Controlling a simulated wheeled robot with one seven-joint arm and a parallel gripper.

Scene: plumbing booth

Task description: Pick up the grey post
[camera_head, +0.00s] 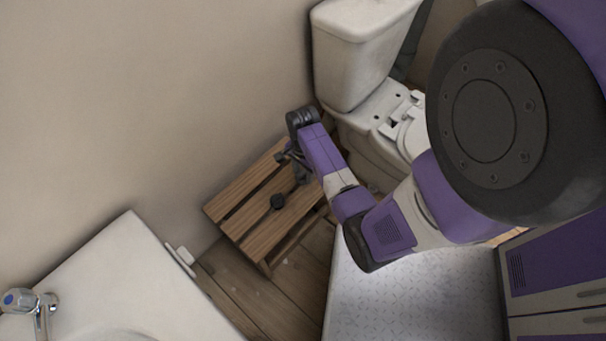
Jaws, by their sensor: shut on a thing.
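My arm reaches down over a slatted wooden stool (240,213) beside the toilet. My gripper (290,158) is at the stool's far part, low over the slats, and it is shut on the grey post. The post is small and mostly hidden by my gripper and wrist, so its shape and whether it still touches the slats cannot be told.
A white toilet (352,60) stands right behind the stool, close to my wrist. A white basin (110,270) with a tap (40,302) is at the lower left. The wall is close on the stool's left. Wooden floor shows in front of the stool.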

